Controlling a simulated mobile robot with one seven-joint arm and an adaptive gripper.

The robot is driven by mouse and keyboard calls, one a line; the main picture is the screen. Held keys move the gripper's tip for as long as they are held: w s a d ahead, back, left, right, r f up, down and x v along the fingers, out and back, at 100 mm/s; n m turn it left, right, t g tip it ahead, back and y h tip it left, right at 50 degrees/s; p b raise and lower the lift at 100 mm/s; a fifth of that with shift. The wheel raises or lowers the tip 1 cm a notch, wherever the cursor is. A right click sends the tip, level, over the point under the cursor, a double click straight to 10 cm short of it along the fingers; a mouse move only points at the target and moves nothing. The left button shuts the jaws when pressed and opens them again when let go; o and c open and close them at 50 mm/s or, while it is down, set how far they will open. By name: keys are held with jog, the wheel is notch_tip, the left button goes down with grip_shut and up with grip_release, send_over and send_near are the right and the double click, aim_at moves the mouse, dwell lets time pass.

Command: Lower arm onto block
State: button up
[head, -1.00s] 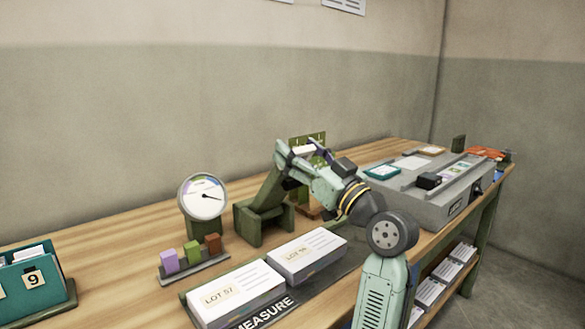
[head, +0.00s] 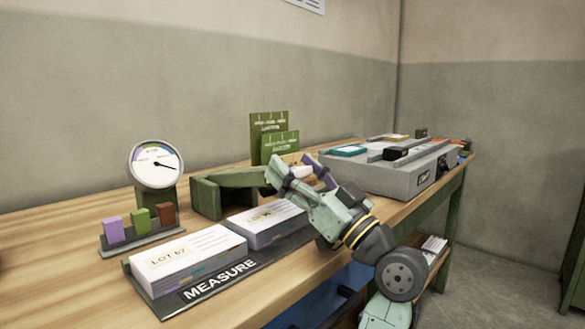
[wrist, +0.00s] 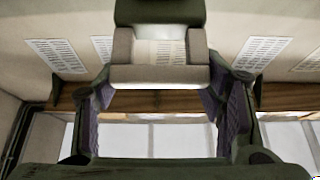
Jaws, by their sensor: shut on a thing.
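The measuring device's green arm (head: 235,177) runs from its green base (head: 208,198) toward the right, near level. My gripper (head: 296,172) is shut on the arm's end. In the wrist view, the grey end piece (wrist: 160,75) of the arm sits between my two fingers, below the dark green arm. A white paper block (head: 265,228) with a partly hidden lot label lies under the arm's end. My gripper and the arm cover part of it. I cannot tell whether arm and block touch. A second block (head: 190,258), marked LOT 57, lies to its left, both on the dark MEASURE tray (head: 228,281).
A round dial gauge (head: 157,164) stands behind a rack of purple, green and brown pieces (head: 140,219). Green cards (head: 268,128) stand behind the arm. A grey box (head: 400,178) sits to the right. The left tabletop (head: 60,235) is mostly clear.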

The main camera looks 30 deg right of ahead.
jog(key=shift+f, duration=0.3)
jog(key=o, duration=1.7)
jog(key=shift+r, duration=0.1)
notch_tip(320, 180, up, 10)
